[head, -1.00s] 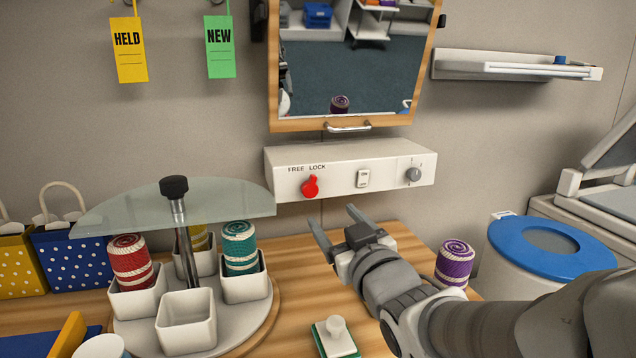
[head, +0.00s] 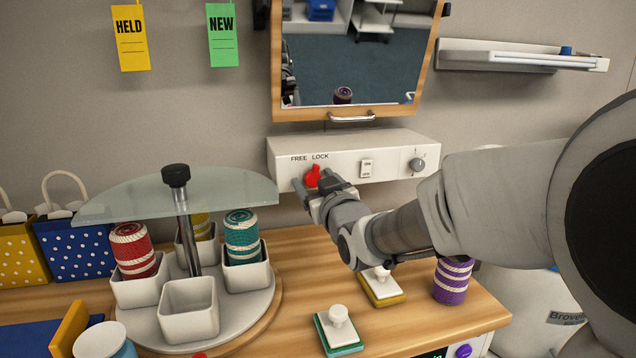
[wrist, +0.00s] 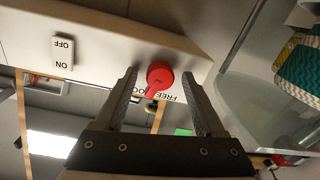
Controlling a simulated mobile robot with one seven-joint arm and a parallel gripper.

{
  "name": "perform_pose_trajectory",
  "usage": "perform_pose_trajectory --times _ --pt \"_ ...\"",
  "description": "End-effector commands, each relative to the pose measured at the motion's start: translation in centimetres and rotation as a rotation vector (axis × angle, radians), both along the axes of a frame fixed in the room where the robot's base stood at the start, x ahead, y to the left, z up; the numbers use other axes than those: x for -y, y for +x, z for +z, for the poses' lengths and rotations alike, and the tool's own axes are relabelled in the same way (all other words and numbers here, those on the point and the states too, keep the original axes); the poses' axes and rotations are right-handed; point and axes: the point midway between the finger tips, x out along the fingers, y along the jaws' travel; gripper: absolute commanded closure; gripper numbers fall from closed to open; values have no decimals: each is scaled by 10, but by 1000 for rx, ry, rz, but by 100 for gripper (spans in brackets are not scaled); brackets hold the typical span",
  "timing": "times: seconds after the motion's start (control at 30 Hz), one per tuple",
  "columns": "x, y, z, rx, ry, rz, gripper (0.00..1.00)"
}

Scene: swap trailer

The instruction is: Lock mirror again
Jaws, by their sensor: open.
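The mirror (head: 360,70) hangs in a wooden frame with a metal handle (head: 352,118) at its bottom edge. Below it is a white control box (head: 340,150) marked FREE and LOCK. The red knob (head: 312,176) sits under these labels; in the head view its lower part is partly hidden by my gripper. My gripper (head: 322,186) is open in front of the knob. In the wrist view the red knob (wrist: 160,76) lies between the two fingertips (wrist: 164,80), with space on both sides.
A white rocker switch (head: 367,168) and a grey dial (head: 417,164) sit on the same box. A glass-topped carousel (head: 180,195) with cups and spools stands to the left. A purple spool (head: 452,282) and stamps (head: 338,328) are on the wooden counter below my arm.

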Motion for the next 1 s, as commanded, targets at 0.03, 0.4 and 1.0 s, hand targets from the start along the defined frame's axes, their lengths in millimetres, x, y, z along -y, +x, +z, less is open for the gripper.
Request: perform_pose_trajectory --times 0.03,0.4,1.0 --pt "0 0 0 0 0 0 29" --pt "0 0 0 0 0 0 66" --pt "0 0 -3 -40 148 0 100"
